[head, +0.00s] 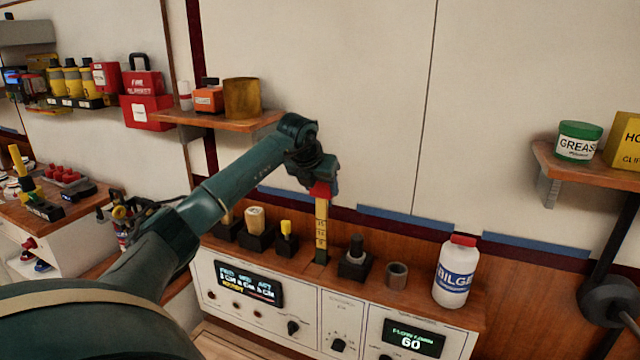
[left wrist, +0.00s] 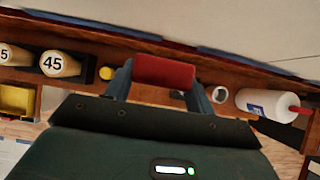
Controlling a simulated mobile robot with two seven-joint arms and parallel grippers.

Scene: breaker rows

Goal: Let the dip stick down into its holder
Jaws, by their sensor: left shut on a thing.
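The dip stick (head: 321,222) is a pale yellow marked strip with a red top. It stands about upright over the console's wooden top, in the middle of the head view. My left gripper (head: 321,186) is shut on its red top; the left wrist view shows this red grip (left wrist: 164,72) between the two fingers. The holder is hidden in the left wrist view. My right gripper is not in view.
To the left of the stick stand a yellow-topped piece (head: 286,229) and a wooden knob (head: 255,218) in black bases. To the right stand a black-handled block (head: 356,258), a grey cup (head: 397,275) and a white bilge bottle (head: 454,272). The wall rises close behind.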

